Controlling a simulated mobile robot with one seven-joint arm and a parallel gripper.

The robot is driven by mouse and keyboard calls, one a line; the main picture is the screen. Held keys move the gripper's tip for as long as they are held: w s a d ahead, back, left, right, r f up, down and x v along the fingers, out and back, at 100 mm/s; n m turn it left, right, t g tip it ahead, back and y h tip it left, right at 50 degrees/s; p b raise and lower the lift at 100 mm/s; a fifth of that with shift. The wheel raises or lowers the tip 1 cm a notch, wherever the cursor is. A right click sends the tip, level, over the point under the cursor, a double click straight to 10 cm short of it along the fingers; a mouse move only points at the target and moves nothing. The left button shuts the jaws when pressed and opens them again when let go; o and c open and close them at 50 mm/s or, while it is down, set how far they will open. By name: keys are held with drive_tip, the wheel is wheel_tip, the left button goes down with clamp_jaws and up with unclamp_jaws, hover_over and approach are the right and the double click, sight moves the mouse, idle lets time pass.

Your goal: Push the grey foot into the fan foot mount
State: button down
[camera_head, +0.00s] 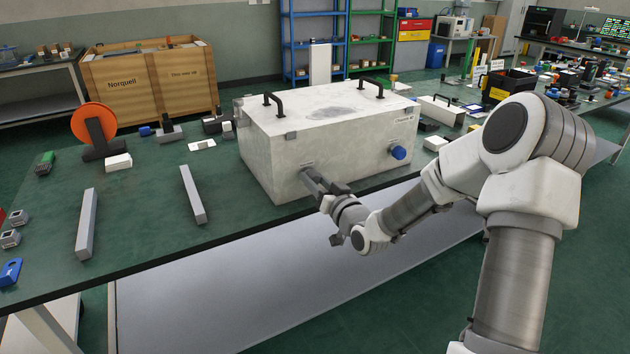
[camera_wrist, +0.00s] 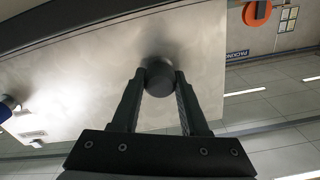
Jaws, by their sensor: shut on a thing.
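A pale metal box (camera_head: 270,150) with two black handles on top stands on the green bench. My gripper (camera_head: 312,178) points at the left part of its front face. In the wrist view my gripper (camera_wrist: 159,88) is shut on a dark grey round foot (camera_wrist: 158,72), with a finger on each side. The foot is in front of the metal face (camera_wrist: 110,75), close to it or against it; I cannot tell if they touch. I cannot make out the fan foot mount; the foot and fingers may hide it. A blue knob (camera_head: 398,152) sticks out farther right on the same face.
Two grey bars (camera_head: 87,222) (camera_head: 193,194) lie on the bench (camera_head: 145,230) to the left. An orange disc on a stand (camera_head: 94,125) is behind them. A small white block (camera_head: 436,143) lies right of the box, near my arm.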

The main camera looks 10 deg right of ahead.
drive_tip(key=shift+c, duration=1.7)
unclamp_jaws()
drive_tip(key=p+v, duration=0.5)
drive_tip(key=v, duration=1.2)
drive_tip(key=shift+s, duration=0.15)
